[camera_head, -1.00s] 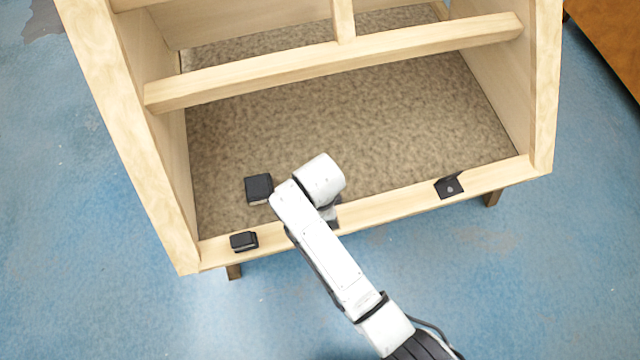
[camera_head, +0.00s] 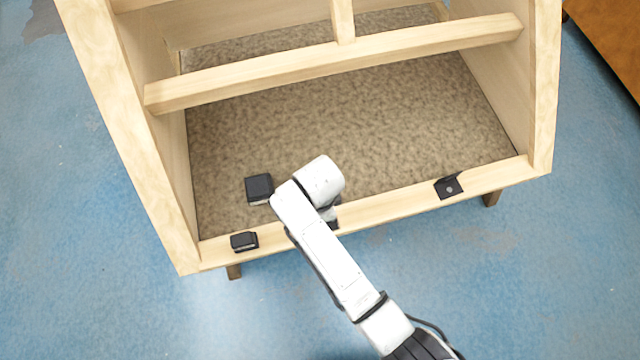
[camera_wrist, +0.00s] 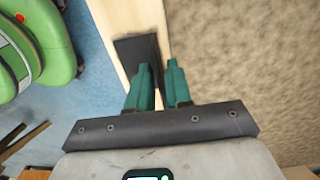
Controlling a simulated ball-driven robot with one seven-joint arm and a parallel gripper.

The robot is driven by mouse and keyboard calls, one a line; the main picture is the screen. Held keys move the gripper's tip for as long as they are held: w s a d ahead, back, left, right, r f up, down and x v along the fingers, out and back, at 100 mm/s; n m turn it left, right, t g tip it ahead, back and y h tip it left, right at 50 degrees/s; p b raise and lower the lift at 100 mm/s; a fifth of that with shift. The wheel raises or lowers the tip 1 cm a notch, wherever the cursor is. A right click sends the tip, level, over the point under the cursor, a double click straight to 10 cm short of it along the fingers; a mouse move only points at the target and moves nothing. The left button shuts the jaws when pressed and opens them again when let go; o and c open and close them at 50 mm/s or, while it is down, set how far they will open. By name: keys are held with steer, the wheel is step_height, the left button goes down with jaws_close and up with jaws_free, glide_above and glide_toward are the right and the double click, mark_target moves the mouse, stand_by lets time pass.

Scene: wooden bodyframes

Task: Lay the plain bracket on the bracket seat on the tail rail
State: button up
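In the wrist view a dark, plain-looking bracket (camera_wrist: 134,50) shows over the pale tail rail (camera_wrist: 116,14). Its flat part is left of the fingers, and a thin upright part stands between them. My gripper (camera_wrist: 160,72), with two teal fingers, appears shut on that upright part. I cannot tell whether the bracket touches the rail. In the head view my arm hides the bracket and most of my gripper, at the middle of the tail rail (camera_head: 390,204). I cannot make out a separate bracket seat; it may be hidden under the bracket.
A black bracket with a round spot (camera_head: 449,187) sits on the rail's right part. A black block (camera_head: 243,241) sits near its left end. Another black block (camera_head: 258,187) is on the speckled panel (camera_head: 400,120) behind the rail. A wooden crossbar (camera_head: 340,60) spans the frame further back.

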steer(key=o, duration=0.4)
steer(key=shift+c, duration=0.2)
step_height(320, 180, up, 11)
stand_by(0.3)
steer(key=shift+f, duration=0.15)
